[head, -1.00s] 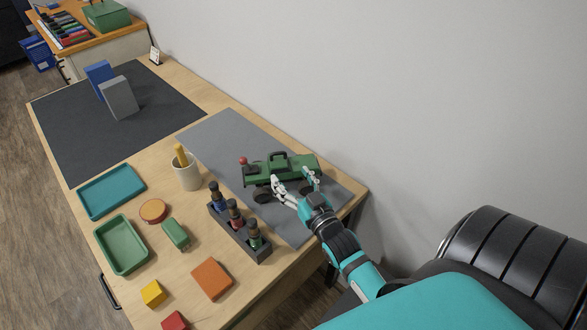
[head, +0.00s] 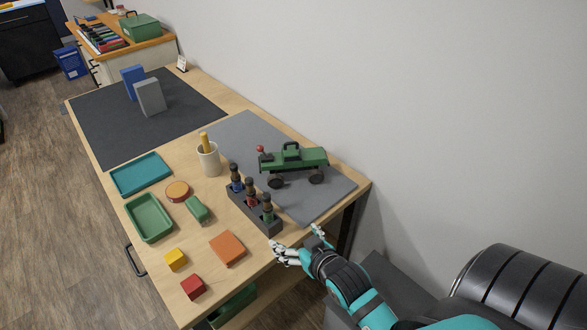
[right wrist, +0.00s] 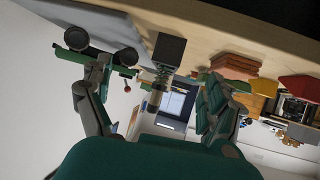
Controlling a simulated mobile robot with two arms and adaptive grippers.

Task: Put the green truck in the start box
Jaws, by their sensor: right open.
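The green truck (head: 303,158), with dark wheels and a red ball at its left end, stands upright on the grey mat (head: 232,128) near the wall. My right gripper (head: 298,240) is open and empty by the table's near right edge, in front of the truck and apart from it. In the right wrist view, the truck's wheels (right wrist: 128,57) show behind one finger of my right gripper (right wrist: 155,85). I cannot tell which marked area is the start box. My left gripper is not in view.
A dark rack (head: 252,205) with several bottles stands left of my right gripper. A white cup (head: 208,162), a teal tray (head: 141,174), a green tray (head: 167,234) and coloured blocks lie farther left. Blue and grey blocks stand on a dark mat (head: 195,112) at the far end.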

